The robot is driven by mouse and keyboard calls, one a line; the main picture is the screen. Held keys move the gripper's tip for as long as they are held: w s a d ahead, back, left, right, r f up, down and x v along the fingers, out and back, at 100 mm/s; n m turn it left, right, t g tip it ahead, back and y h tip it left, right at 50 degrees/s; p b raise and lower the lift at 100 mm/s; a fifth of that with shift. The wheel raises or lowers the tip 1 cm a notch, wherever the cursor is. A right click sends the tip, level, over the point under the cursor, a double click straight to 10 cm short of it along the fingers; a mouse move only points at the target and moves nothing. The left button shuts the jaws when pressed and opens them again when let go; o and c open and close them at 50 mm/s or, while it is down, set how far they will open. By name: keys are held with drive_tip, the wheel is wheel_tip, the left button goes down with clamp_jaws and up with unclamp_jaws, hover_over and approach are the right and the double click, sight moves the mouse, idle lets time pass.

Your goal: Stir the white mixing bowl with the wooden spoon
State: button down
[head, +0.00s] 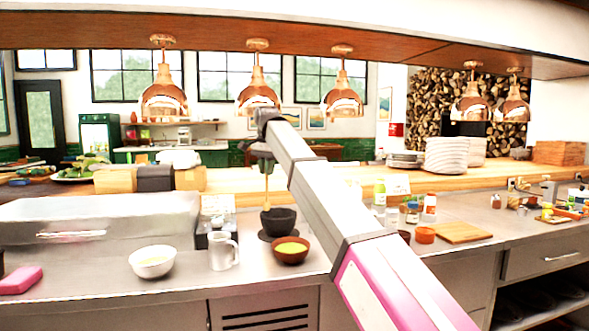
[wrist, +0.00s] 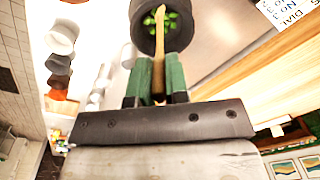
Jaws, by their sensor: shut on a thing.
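My gripper (head: 267,168) is shut on the wooden spoon (head: 267,190), which points down over a dark grey bowl (head: 278,222) on the steel counter. In the wrist view the green fingers (wrist: 157,80) hold the spoon (wrist: 158,50). Its far end shows against the mouth of the dark bowl (wrist: 143,38), which has green pieces inside; I cannot tell whether it touches them. The white mixing bowl (head: 152,261) stands apart, to the left near the counter's front edge, with something pale in it.
A brown bowl with yellow contents (head: 291,256) stands just in front of the dark bowl. A grey-white mug (head: 223,252) stands between the white and dark bowls. A pink block (head: 20,280) lies far left. Bottles and a cutting board (head: 457,232) are on the right. Copper lamps (head: 258,95) hang above.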

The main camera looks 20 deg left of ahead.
drive_tip(key=s+a+y, duration=0.1)
drive_tip(key=s+a, duration=0.5)
drive_tip(key=s, duration=0.5)
drive_tip(key=s+a, duration=0.7)
drive_tip(key=s, duration=0.4)
drive_tip(key=s+a+y, duration=0.1)
drive_tip(key=s+a, duration=0.5)
drive_tip(key=s, duration=0.5)
drive_tip(key=d+x, duration=0.2)
drive_tip(key=x, duration=0.7)
drive_tip(key=shift+s+f, duration=0.2)
drive_tip(key=shift+f, duration=0.25)
drive_tip(key=shift+s+a, duration=0.1)
drive_tip(key=shift+a, duration=0.05)
